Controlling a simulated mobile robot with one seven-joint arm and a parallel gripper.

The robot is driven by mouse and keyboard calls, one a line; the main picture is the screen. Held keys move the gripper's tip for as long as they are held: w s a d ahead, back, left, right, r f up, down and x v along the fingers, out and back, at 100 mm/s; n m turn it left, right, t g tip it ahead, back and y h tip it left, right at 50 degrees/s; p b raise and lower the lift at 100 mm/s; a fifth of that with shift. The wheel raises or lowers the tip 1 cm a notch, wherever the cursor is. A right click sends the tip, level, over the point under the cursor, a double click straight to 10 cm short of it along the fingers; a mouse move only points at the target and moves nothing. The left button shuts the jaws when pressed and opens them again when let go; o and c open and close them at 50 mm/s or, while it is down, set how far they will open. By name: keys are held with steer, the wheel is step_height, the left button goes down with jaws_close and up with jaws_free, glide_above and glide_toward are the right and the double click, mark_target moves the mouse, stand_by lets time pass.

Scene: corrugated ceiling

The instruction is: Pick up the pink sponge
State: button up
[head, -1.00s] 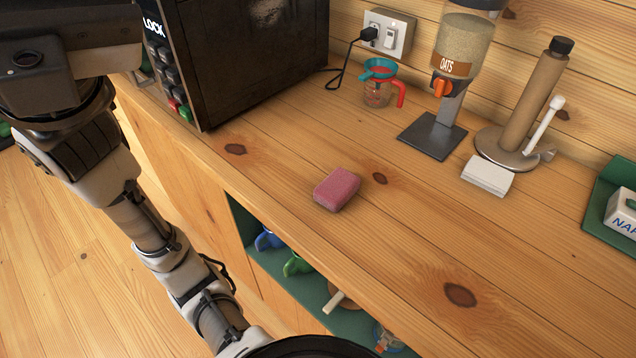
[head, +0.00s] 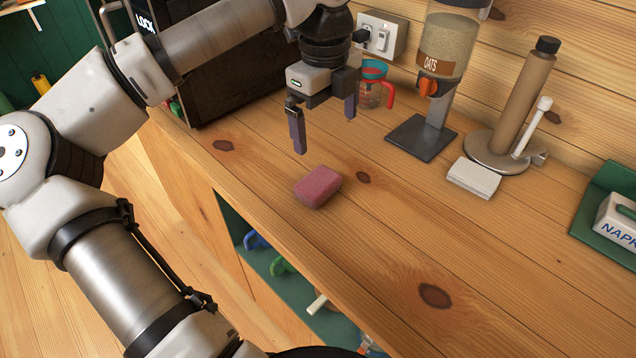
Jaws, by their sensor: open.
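The pink sponge (head: 318,186) lies flat on the wooden counter (head: 400,255), near its front edge. My gripper (head: 326,132) hangs above the counter, a little behind and above the sponge, with its fingers pointing down. Its two fingers are apart and nothing is between them. The gripper does not touch the sponge, and the sponge's top is in full view.
A dark microwave (head: 215,70) stands behind my arm. The counter right of the sponge is clear.

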steer(key=p, duration=0.2)
glide_above(318, 180)
steer(key=f, duration=0.8)
steer(key=shift+d+f, duration=0.25)
steer(key=shift+f, duration=0.05)
steer(key=shift+a+f+p, duration=0.2)
steer(key=shift+f+p, duration=0.6)
steer(key=shift+f, duration=1.9)
steer(key=c, duration=1)
